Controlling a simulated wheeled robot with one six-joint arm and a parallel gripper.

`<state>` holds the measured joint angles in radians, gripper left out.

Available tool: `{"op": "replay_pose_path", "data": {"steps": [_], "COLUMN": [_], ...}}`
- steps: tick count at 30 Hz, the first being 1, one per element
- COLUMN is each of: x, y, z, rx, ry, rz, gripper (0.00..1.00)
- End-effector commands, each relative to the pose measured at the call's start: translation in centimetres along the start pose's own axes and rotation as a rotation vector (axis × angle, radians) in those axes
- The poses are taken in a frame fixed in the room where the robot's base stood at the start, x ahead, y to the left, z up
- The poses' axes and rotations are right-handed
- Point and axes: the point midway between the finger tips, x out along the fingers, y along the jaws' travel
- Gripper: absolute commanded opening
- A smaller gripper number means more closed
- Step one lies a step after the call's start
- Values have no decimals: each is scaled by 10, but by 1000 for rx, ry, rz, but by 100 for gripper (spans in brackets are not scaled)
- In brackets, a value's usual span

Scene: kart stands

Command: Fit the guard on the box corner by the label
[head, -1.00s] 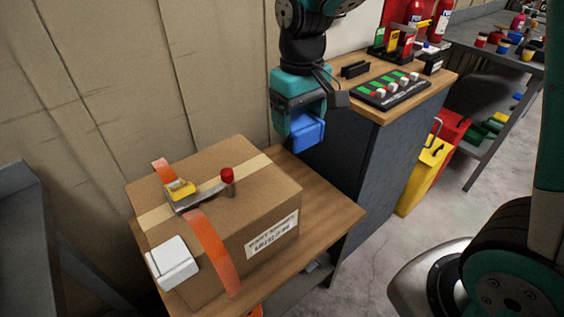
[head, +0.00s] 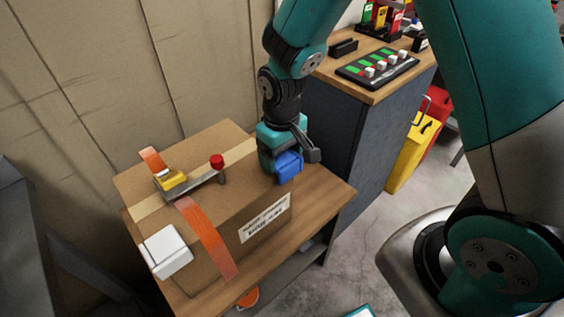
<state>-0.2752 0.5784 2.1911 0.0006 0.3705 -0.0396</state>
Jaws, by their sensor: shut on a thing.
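The cardboard box (head: 228,140) stands on a wooden table, with a white printed label (head: 264,218) on its front right face. My gripper (head: 281,163) is shut on a blue guard (head: 288,168). It holds the guard at the box's right top corner, on the label side. I cannot tell whether the guard touches the box, and my gripper hides part of that corner. A white guard (head: 167,250) sits on the box's front left corner.
The wooden table (head: 322,197) has bare room right of the box. A dark cabinet (head: 335,135) with a switch panel (head: 377,67) stands close behind my gripper. A yellow bin (head: 408,157) stands beyond it. A panelled wall is behind the box.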

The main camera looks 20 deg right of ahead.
Motion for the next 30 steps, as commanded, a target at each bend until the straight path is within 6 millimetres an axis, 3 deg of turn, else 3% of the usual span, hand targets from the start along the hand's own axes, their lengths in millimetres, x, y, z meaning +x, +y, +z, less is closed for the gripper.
{"op": "replay_pose_path", "data": {"steps": [6,17,18,21,30], "x": [29,34,34,33,27], "y": [0,0,0,0,0], "z": [1,0,0,0,0], "rx": [0,0,0,0,0], "ry": [-3,-2,-1,-1,0], "rz": [0,0,0,0,0], "gripper": [53,53,77,100,100]}}
